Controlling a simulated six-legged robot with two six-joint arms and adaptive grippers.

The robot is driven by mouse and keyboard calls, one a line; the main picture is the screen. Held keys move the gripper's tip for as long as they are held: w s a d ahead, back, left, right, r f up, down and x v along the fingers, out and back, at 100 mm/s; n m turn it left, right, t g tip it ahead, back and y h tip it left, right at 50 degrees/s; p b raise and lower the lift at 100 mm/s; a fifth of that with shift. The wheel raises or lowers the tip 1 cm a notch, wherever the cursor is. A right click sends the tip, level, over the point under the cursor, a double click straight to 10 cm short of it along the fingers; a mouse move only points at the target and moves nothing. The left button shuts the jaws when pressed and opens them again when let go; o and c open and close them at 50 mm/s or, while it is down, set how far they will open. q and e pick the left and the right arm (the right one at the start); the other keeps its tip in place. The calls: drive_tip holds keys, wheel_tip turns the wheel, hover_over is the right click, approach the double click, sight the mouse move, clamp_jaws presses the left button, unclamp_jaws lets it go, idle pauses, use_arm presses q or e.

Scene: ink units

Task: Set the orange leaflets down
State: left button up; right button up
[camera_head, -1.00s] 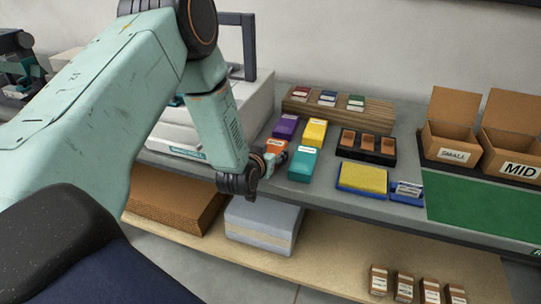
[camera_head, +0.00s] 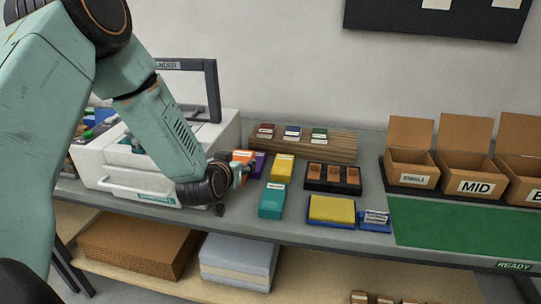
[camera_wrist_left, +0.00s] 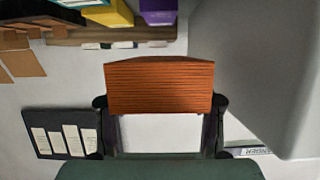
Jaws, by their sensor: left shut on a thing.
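My left gripper (camera_head: 240,170) is shut on the orange leaflets (camera_head: 243,156), a small stack. In the left wrist view the stack (camera_wrist_left: 160,88) spans the gap between the two fingers (camera_wrist_left: 160,120). In the head view it appears raised above the bench and partly covers the purple stack (camera_head: 259,164). A yellow stack (camera_head: 282,168) and a teal stack (camera_head: 271,202) stand to its right on the bench. The lower part of the orange stack is hidden by the gripper. My right gripper is not in view.
A white machine (camera_head: 120,165) stands left of the gripper. A wooden stepped rack (camera_head: 345,146) is behind the stacks. A black tray (camera_head: 333,190), a yellow pad (camera_head: 331,209), a green mat (camera_head: 440,226) and open cardboard boxes (camera_head: 410,168) lie to the right.

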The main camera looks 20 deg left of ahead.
use_arm(q)
drive_tip(key=shift+d+f, duration=0.15)
drive_tip(key=shift+d, duration=0.2)
drive_tip(key=s+d+f+m+h, duration=0.1)
drive_tip(key=d+m+h, duration=0.1)
drive_tip(key=d, duration=0.1)
drive_tip(key=s+d+f+m+h, duration=0.1)
drive_tip(key=s+d+m+h, duration=0.1)
drive_tip(key=d+h, duration=0.1)
drive_tip(key=s+d+f+m+h, duration=0.1)
drive_tip(key=s+d+m+h, duration=0.1)
drive_tip(key=d, duration=0.1)
drive_tip(key=shift+d+f+g+h+b, duration=0.3)
drive_tip(key=shift+d+f+b, duration=0.05)
drive_tip(key=shift+d+f, duration=0.05)
drive_tip(key=s+d+f+m+g+h+b, duration=0.1)
drive_tip(key=s+d+m+g+h+b, duration=0.3)
drive_tip(key=s, duration=0.8)
drive_tip(key=d+m+h, duration=0.2)
drive_tip(key=d+m, duration=0.1)
drive_tip(key=shift+d+g, duration=0.3)
drive_tip(key=shift+f+m+h, duration=0.1)
drive_tip(key=shift+m+h, duration=0.2)
